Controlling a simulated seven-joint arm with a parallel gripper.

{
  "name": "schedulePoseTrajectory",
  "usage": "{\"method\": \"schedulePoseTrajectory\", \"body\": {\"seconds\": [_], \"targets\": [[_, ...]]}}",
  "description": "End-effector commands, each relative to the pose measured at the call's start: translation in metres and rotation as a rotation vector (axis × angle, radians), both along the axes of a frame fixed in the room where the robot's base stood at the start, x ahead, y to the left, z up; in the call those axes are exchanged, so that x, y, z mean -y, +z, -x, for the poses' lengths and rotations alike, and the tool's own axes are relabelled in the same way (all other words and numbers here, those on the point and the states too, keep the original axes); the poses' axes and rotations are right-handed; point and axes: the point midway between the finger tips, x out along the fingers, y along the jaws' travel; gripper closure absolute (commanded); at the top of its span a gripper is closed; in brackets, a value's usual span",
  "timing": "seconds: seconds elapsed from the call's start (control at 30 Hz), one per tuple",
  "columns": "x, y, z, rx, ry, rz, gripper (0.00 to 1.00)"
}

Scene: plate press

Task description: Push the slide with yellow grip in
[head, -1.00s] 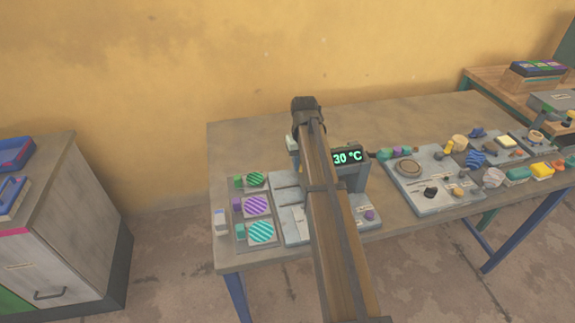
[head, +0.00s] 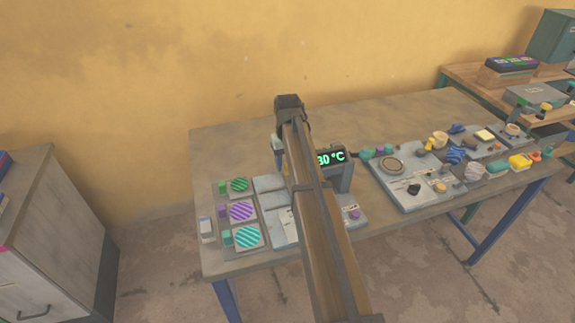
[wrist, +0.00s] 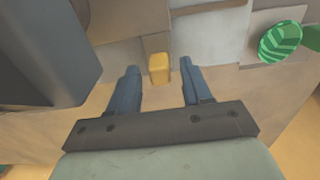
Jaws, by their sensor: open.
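The yellow grip (wrist: 159,68) is a small block at the edge of the press base in the wrist view. My gripper (wrist: 159,73) is open, with one blue-grey finger on each side of the grip and a gap on both sides. The slide itself is hard to make out from the plates beside the grip. In the head view, the press with its green-lit display (head: 331,158) stands on the table, partly covered by my arm.
Three striped discs, green (head: 239,185), purple (head: 241,211) and teal (head: 249,236), lie left of the press. A device with a round plate (head: 392,165) and several small objects stand to the right. A large dark block (wrist: 45,50) stands close by in the wrist view.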

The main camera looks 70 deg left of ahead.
Motion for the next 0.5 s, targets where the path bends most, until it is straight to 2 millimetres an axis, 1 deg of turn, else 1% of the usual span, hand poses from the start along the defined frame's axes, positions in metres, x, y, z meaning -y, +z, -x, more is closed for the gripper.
{"method": "schedulePoseTrajectory", "body": {"seconds": [0.3, 0.5], "targets": [[-0.001, 0.061, 0.000, 0.000, 0.000, -0.002, 0.51], [-0.001, 0.096, 0.000, 0.000, 0.000, -0.001, 0.51]]}}
